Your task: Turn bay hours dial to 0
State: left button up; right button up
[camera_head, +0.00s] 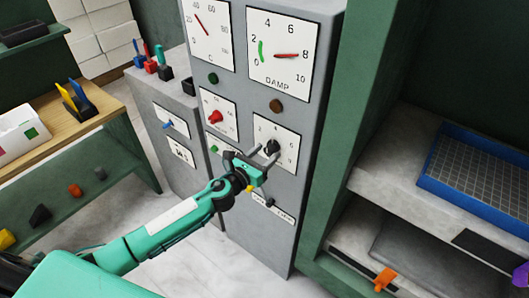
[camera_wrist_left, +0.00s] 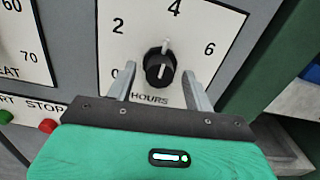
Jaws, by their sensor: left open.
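The bay hours dial is a black knob (camera_wrist_left: 159,66) on a white plate (camera_wrist_left: 225,22) marked 0, 2, 4, 6 and HOURS. Its white mark points up, roughly at 4. In the head view the knob (camera_head: 271,147) sits on the lower right of the grey cabinet front, partly hidden by my gripper. My left gripper (camera_head: 262,156) is open in front of it. In the left wrist view the left gripper's (camera_wrist_left: 160,76) two fingers stand on either side of the knob with gaps showing. Contact cannot be told. My right gripper is not in view.
A red knob (camera_head: 215,117) sits left of the hours plate. Green (camera_wrist_left: 5,116) and red (camera_wrist_left: 47,126) START and STOP buttons are near the left finger. A small switch (camera_head: 270,203) is below. A green shelf frame with a blue tray (camera_head: 430,181) stands at right.

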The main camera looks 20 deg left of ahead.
pick_arm(q)
jog(key=shift+c, duration=0.2)
jog(key=c, duration=0.9)
jog(key=shift+c, duration=0.2)
